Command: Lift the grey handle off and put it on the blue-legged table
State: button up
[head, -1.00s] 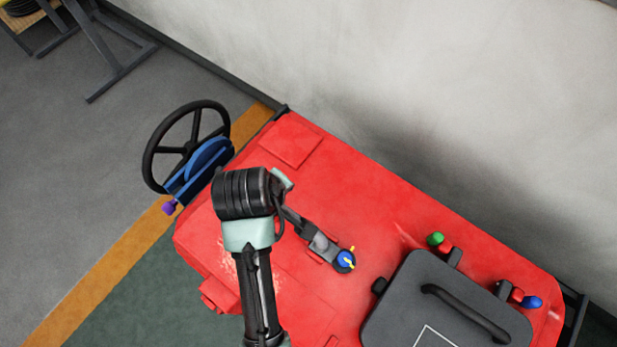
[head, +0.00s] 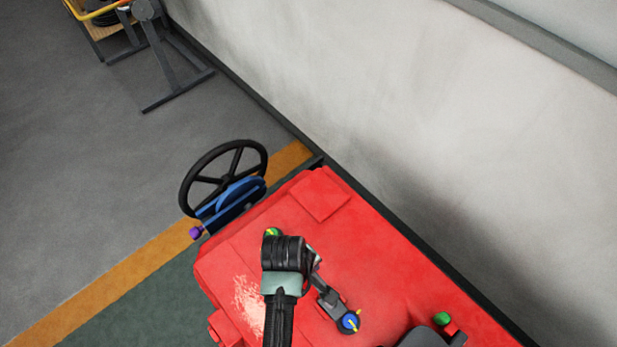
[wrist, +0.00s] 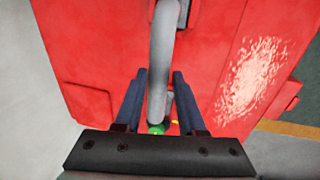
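The grey handle (wrist: 161,62) is a smooth curved bar over the red machine in the wrist view. It runs down the picture between my gripper's two dark blue fingers (wrist: 160,72). The fingers are apart on either side of it, with narrow gaps showing; any contact is hard to judge. In the head view my black arm end hides most of the handle and the fingers, low over the red machine (head: 325,200). The blue-legged table cannot be made out in these frames.
A black steering wheel (head: 186,191) with a blue bracket stands at the machine's left end. A blue knob (head: 348,322) and two green knobs (head: 272,232) (head: 442,319) sit near my arm. A pale wall (head: 400,110) runs behind. Grey floor (head: 80,190) is open at left.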

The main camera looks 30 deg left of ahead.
jog(key=shift+w+d+f+p, duration=0.1)
jog(key=shift+w+f, duration=0.1)
jog(key=shift+f, duration=0.6)
jog(key=shift+w+d+f+p, duration=0.1)
jog(key=shift+w+f, duration=0.05)
jog(key=shift+f, duration=0.7)
jog(key=shift+w+d+f+p, duration=0.1)
jog(key=shift+w+f, duration=0.1)
jog(key=shift+f, duration=0.6)
grip_shut()
jog(key=shift+a, duration=0.1)
